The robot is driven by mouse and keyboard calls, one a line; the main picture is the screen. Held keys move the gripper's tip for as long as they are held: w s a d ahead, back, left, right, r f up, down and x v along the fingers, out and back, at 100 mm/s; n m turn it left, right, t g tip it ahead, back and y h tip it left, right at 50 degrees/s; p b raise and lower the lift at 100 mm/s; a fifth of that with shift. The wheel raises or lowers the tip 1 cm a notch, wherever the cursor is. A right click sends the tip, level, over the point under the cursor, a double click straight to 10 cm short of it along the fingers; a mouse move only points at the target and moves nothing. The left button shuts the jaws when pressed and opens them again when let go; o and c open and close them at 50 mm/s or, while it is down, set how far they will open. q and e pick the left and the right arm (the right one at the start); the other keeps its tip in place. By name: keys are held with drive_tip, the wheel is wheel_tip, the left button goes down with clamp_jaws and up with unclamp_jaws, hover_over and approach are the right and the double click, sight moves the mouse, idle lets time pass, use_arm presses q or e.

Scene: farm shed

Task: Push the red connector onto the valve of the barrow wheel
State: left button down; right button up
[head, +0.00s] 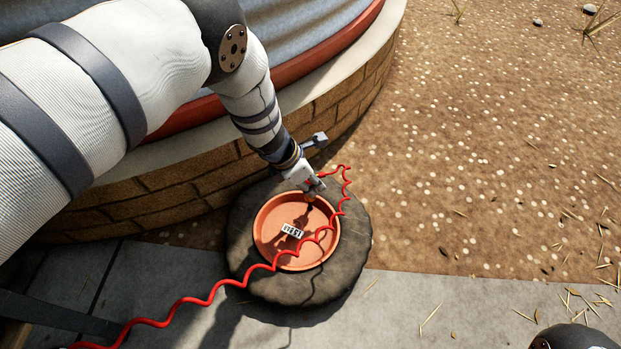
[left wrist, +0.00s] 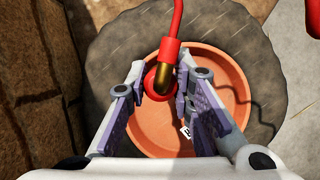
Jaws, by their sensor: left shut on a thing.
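The barrow wheel lies flat, with a dark tyre (head: 345,262) and an orange rim (head: 264,238). My left gripper (head: 313,188) is above the far right part of the rim. In the left wrist view, the red connector (left wrist: 155,91) with its brass elbow (left wrist: 165,74) sits between the fingers of my left gripper (left wrist: 157,86), which is shut on it. A small tan piece (head: 310,198) shows just below the fingertips in the head view; whether it is the valve I cannot tell. The valve is not clearly visible in the left wrist view, and contact with it cannot be judged.
A coiled red hose (head: 212,293) runs from the connector across the wheel to the lower left. A white label (head: 292,230) is on the rim. A curved brick wall (head: 180,193) stands close behind the wheel. Gravelly ground (head: 480,180) at the right is mostly clear.

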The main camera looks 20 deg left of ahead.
use_arm(q)
drive_tip(key=shift+f, duration=0.35)
drive_tip(key=shift+f, duration=0.15)
idle(0.3)
drive_tip(key=c, duration=0.8)
unclamp_jaws()
drive_tip(key=shift+o, duration=0.2)
drive_tip(key=shift+r+p, duration=2.6)
drive_tip(key=shift+r, duration=1.45)
